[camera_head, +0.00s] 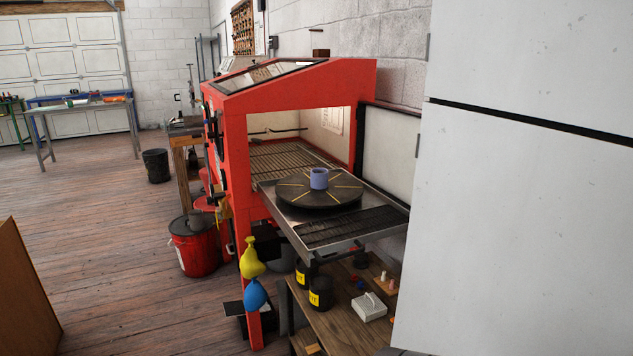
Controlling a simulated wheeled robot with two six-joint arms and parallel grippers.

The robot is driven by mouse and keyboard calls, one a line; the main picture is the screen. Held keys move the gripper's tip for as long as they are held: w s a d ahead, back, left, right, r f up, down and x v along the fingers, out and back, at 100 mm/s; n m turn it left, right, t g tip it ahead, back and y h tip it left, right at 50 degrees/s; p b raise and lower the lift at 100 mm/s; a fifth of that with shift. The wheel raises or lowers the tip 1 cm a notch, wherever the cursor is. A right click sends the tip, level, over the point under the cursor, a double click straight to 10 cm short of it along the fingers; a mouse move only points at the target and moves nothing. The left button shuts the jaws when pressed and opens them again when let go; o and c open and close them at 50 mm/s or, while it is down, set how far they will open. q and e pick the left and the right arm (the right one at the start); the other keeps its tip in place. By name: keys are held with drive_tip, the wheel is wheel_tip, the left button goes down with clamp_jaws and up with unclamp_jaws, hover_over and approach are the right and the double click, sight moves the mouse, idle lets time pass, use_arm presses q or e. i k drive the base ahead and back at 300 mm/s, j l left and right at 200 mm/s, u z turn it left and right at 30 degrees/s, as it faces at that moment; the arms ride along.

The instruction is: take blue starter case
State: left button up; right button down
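A small blue-violet cylindrical part, which looks like the blue starter case (318,179), stands upright on a round dark turntable with yellow lines (293,196). It has a hollow top and a small lug or handle on its right side. The turntable sits on a metal tray (293,234) that sticks out of the open side of a red blasting cabinet (312,84). Neither of my grippers is in view.
A large light grey cabinet (520,200) fills the right side. Below the tray, a wooden shelf (345,325) holds dark yellow-labelled cans and a white box (369,307). A red bucket (195,250) stands left of the red cabinet. Wooden floor (120,260) is open at left.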

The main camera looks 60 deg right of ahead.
sight(319, 177)
drive_tip(key=z, duration=2.05)
drive_tip(key=i+z, duration=0.2)
drive_tip(key=z, duration=0.15)
drive_tip(key=i+j+z, duration=0.1)
drive_tip(key=z, duration=0.25)
drive_tip(key=i+j+z, duration=0.15)
drive_tip(key=z, duration=0.2)
drive_tip(key=i+j, duration=0.05)
drive_tip(key=i, duration=0.05)
